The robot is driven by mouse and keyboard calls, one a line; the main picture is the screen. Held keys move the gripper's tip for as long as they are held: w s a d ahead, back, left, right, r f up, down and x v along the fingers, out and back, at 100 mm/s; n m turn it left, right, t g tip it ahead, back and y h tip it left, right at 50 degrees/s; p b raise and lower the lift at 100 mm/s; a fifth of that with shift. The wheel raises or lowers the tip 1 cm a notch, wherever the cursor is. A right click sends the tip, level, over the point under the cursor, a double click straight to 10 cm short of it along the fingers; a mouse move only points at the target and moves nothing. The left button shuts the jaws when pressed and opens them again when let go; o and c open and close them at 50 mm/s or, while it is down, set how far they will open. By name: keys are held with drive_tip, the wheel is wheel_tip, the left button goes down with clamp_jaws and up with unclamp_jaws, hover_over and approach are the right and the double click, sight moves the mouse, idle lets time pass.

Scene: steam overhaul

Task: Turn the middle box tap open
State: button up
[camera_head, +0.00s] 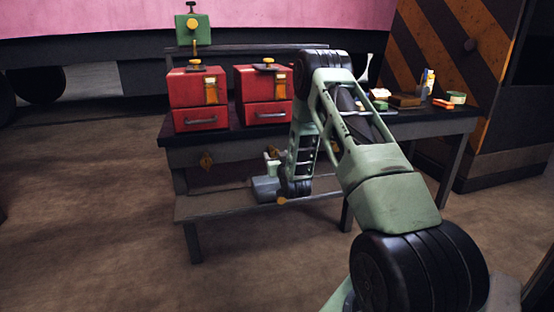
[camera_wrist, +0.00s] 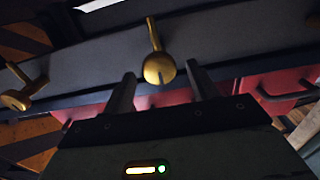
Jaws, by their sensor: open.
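A brass tap (camera_wrist: 158,68) with a round knob and a narrow lever is on a dark grey rail in the wrist view. My gripper (camera_wrist: 160,76) is open there, its two dark fingers apart on either side of the knob. I cannot tell whether they touch it. The lever points up in that picture. A second brass tap (camera_wrist: 18,99) shows at the left, its lever slanted.
Red boxes with drawer handles, left (camera_head: 199,98) and right of it (camera_head: 265,92), stand on the dark bench (camera_head: 440,121). A green box (camera_head: 193,30) sits higher behind. Small items, including a green tin (camera_head: 456,97), lie at the right end. Floor at left is clear.

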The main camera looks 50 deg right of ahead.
drive_tip(key=shift+w, duration=0.1)
drive_tip(key=c, duration=1)
drive_tip(key=shift+n, duration=0.3)
drive_tip(key=n, duration=0.4)
drive_tip(key=shift+w+a, duration=0.1)
drive_tip(key=n, duration=0.5)
drive_tip(key=shift+f, duration=0.1)
drive_tip(key=n, duration=0.4)
drive_tip(key=shift+a+f, duration=0.1)
drive_tip(key=shift+n+p, duration=0.3)
drive_tip(key=shift+n, duration=1.9)
